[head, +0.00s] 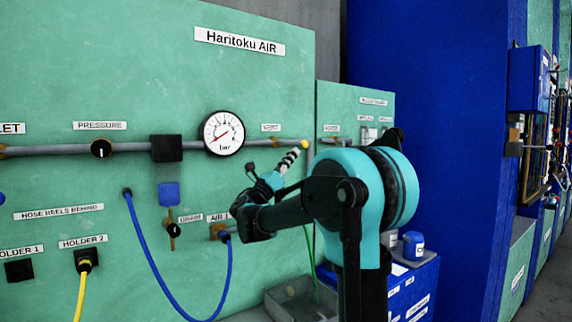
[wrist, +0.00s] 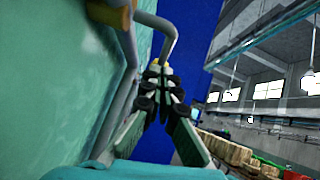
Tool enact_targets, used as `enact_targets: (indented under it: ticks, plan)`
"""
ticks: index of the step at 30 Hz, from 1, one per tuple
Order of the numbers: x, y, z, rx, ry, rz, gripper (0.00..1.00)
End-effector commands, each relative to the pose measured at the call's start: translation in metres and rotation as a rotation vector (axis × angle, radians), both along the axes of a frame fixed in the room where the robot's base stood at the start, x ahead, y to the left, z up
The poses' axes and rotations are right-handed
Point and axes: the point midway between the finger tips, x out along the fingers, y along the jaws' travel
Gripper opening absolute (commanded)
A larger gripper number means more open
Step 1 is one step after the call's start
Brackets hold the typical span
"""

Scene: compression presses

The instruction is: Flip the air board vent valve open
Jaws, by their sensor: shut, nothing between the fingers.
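The green air board (head: 60,180) carries a grey pipe (head: 270,143) with a VENT label (head: 271,127) above its right end. A small yellow tip (head: 304,145), which looks like the vent valve's handle, shows at that pipe end. My gripper (head: 294,154) is shut and empty, its fingers pointing up at the yellow tip. Whether they touch it I cannot tell. In the wrist view my gripper (wrist: 162,75) is closed beside the bent pipe (wrist: 155,20), with a small pale yellow spot just beyond the fingertips. The valve body is largely hidden.
A pressure gauge (head: 223,133) and black block (head: 166,148) sit left along the pipe. A blue hose (head: 150,270) hangs below. A second green board (head: 345,105) and a blue cabinet (head: 430,130) stand to the right. A blue-capped container (head: 413,245) stands behind my arm.

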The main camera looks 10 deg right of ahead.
Motion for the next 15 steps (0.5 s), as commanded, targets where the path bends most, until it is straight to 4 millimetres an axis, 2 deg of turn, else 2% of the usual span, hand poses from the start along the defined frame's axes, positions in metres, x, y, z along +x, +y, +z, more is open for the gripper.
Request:
enact_targets:
  ticks: [15]
  plan:
    - [0.0030, -0.0048, 0.0080, 0.000, -0.001, 0.001, 0.00]
